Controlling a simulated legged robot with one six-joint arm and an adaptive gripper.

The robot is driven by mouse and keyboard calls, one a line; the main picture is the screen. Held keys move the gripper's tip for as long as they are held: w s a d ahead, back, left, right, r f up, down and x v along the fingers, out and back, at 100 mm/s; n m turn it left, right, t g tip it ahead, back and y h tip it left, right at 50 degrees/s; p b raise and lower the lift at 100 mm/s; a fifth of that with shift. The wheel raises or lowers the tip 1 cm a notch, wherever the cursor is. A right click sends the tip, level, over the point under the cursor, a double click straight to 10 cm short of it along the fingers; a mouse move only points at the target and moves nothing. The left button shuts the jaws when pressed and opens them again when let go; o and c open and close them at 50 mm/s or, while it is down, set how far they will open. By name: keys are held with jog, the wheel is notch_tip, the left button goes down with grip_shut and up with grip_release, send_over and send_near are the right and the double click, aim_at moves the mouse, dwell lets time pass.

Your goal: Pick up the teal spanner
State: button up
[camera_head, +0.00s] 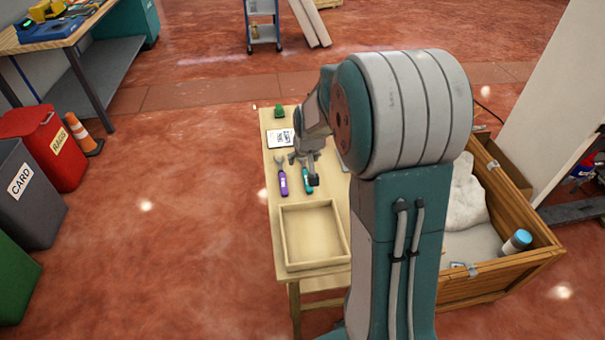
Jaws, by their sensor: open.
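The teal spanner (307,184) lies on the pale wooden table (265,205), just right of a purple spanner (283,184). Its upper part is hidden behind my gripper. My gripper (302,161) is over the table at the head end of the teal spanner. Its fingers are small in this view, and they are open with nothing seen between them. I cannot tell how high above the spanner they are. My large arm link covers the right part of the table.
An empty shallow wooden tray (283,235) sits at the table's near end. A white printed card (280,138) and a green object (279,111) lie at the far end. A wooden crate (531,262) with a white sack stands right. Bins, including a red one (52,148), stand left.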

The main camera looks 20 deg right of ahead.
aim_at(305, 172)
jog(key=shift+m, duration=0.3)
jog(key=d+x, duration=0.1)
jog(key=x, duration=0.4)
jog(key=d+x, duration=0.1)
jog(key=x, duration=0.3)
jog(key=d+x, duration=0.1)
jog(key=x, duration=0.4)
jog(key=shift+s+f, duration=0.2)
jog(key=shift+f, duration=0.15)
jog(key=shift+w+d+f, duration=0.25)
jog(key=shift+d+f, duration=0.05)
jog(key=shift+f, duration=0.1)
jog(key=x, duration=0.4)
jog(key=shift+w+d, duration=0.1)
jog(key=shift+w, duration=0.35)
jog(key=shift+w+f, duration=0.15)
jog(key=shift+f, duration=0.05)
jog(key=shift+f, duration=0.25)
grip_shut()
